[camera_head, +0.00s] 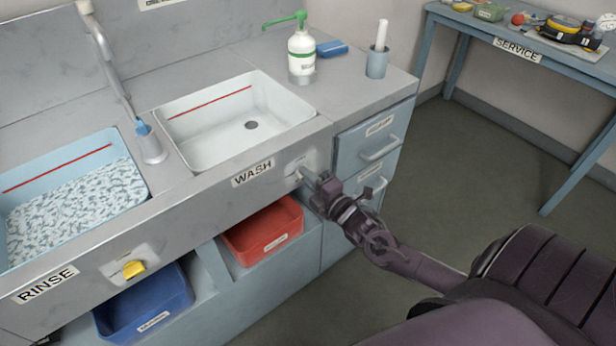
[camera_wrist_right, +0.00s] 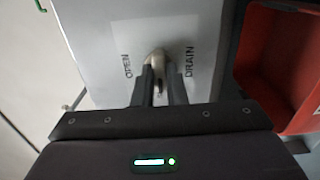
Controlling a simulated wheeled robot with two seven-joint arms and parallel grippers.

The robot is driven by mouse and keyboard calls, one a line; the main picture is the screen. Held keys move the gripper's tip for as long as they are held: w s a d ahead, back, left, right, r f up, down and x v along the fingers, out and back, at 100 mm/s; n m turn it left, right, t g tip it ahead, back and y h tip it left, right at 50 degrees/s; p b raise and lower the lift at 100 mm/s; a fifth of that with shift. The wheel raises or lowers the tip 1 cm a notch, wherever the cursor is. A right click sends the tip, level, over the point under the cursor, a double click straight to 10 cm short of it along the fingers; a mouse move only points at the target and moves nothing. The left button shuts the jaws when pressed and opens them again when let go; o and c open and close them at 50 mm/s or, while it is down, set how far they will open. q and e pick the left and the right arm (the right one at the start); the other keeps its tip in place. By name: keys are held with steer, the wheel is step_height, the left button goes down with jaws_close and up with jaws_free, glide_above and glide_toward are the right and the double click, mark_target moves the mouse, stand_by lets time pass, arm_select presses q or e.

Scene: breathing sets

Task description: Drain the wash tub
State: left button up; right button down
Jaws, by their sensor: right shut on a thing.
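The white wash tub (camera_head: 205,140) is set in the counter above the WASH label (camera_head: 253,173). Its dark drain hole (camera_head: 250,125) and a red line on its back wall show, and I see no water in it. My right gripper (camera_head: 309,177) is at the front panel to the right of that label. In the right wrist view, its two fingers (camera_wrist_right: 158,80) are shut on a pale drain knob (camera_wrist_right: 156,57), between the words OPEN and DRAIN. The fingers hide part of the knob.
The blue rinse tub (camera_head: 22,177), with a mottled surface inside, is at left; its yellow knob (camera_head: 133,268) is below. Red (camera_head: 265,240) and blue (camera_head: 150,310) bins sit under the counter. A drawer handle (camera_head: 380,150) juts out near my right gripper. Floor at right is clear.

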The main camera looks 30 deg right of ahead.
steer(key=c, duration=1.5)
jaws_free()
steer(key=shift+o, duration=0.2)
steer(key=s, duration=0.8)
steer(key=shift+d, duration=0.35)
steer(key=shift+w, duration=0.1)
